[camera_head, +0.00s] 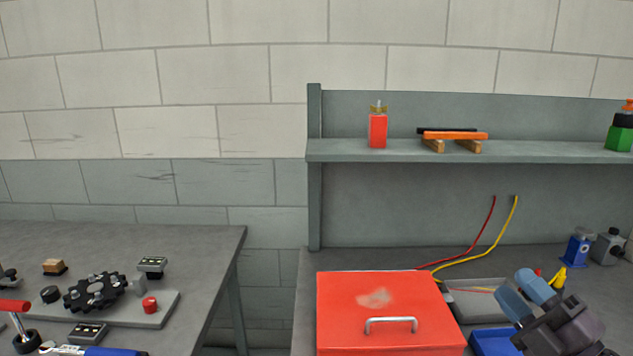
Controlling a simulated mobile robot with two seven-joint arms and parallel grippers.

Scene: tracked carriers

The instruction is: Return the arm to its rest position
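My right gripper (525,291) comes in at the lower right, with two blue fingertips on a dark grey body. Its fingertips point up and left, stand slightly apart, and no object shows between them. It appears in front of the right workbench (375,259), beside a red box and over a blue tray. My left gripper is not in view.
The red box (345,303) with a metal handle stands left of the gripper. The blue tray (488,341) and a grey tray (475,302) lie close by. A shelf (560,151) runs above. A second table (200,240) with parts stands at left, past a gap.

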